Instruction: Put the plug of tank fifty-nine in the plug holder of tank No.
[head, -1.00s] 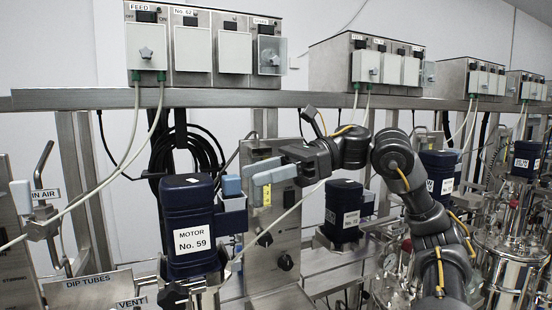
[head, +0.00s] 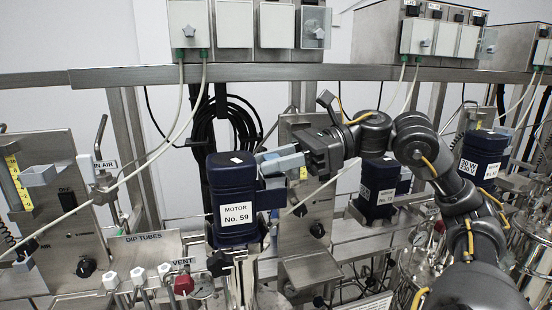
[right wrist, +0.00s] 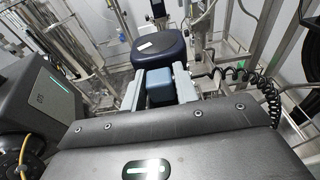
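The dark blue motor labelled No. 59 (head: 232,200) stands upright at centre left; its top also shows in the right wrist view (right wrist: 160,48). A blue plug block (right wrist: 160,90) sits at its side, between the two fingers of my right gripper (right wrist: 159,86). In the head view my right gripper (head: 280,162) reaches in from the right, level with the motor's upper side, and its fingers largely hide the plug. The fingers look open around the plug; whether they touch it is unclear. A pale open holder (head: 40,174) is on the left panel. My left gripper is not in view.
A steel rail (head: 330,73) with control boxes (head: 233,25) runs above. Further motors (head: 377,188) stand to the right. A cable (head: 165,148) slants across on the left.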

